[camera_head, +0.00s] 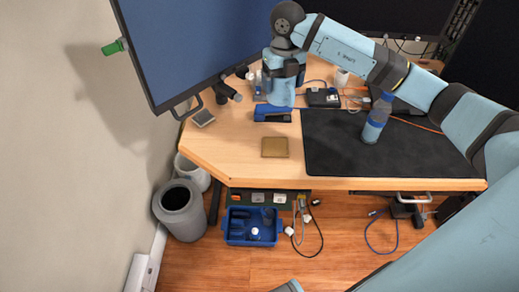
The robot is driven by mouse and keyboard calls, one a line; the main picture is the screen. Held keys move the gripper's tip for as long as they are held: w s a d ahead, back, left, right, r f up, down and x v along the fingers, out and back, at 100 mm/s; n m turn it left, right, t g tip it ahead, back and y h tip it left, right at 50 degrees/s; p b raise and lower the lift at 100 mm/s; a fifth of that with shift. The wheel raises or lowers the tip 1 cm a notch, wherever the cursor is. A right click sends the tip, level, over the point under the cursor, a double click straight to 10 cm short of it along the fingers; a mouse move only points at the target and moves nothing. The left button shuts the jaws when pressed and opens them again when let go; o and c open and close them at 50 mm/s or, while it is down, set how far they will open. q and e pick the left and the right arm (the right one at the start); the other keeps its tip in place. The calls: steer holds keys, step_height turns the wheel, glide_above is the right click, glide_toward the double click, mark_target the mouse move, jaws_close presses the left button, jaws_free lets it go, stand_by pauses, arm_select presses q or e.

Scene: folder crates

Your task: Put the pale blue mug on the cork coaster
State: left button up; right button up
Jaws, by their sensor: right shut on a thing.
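The cork coaster (275,147) is a flat brown square lying on the wooden desk, left of the black mat, with nothing on it. My right gripper (272,86) is at the back of the desk, beyond the coaster and close to the blue stapler. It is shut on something. My own wrist covers the fingertips and most of what they hold. I see no pale blue mug standing clear on the desk, so the held thing appears to be the mug, but its shape cannot be made out. My left gripper is not in view.
A blue stapler (272,113) lies behind the coaster. A blue-capped bottle (377,118) stands on the black mat (330,150). A whitish cup (342,77) stands further back. A large monitor (190,40) overhangs the left side. The desk around the coaster is clear.

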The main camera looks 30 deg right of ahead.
steer(key=shift+w, duration=0.1)
steer(key=shift+a+f, duration=0.1)
steer(key=shift+f, duration=0.3)
arm_select(q)
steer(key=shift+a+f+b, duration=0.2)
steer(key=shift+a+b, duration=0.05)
steer(key=shift+b, duration=0.35)
arm_select(e)
steer(key=shift+f, duration=9.6)
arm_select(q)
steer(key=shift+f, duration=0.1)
arm_select(e)
steer(key=shift+f, duration=0.1)
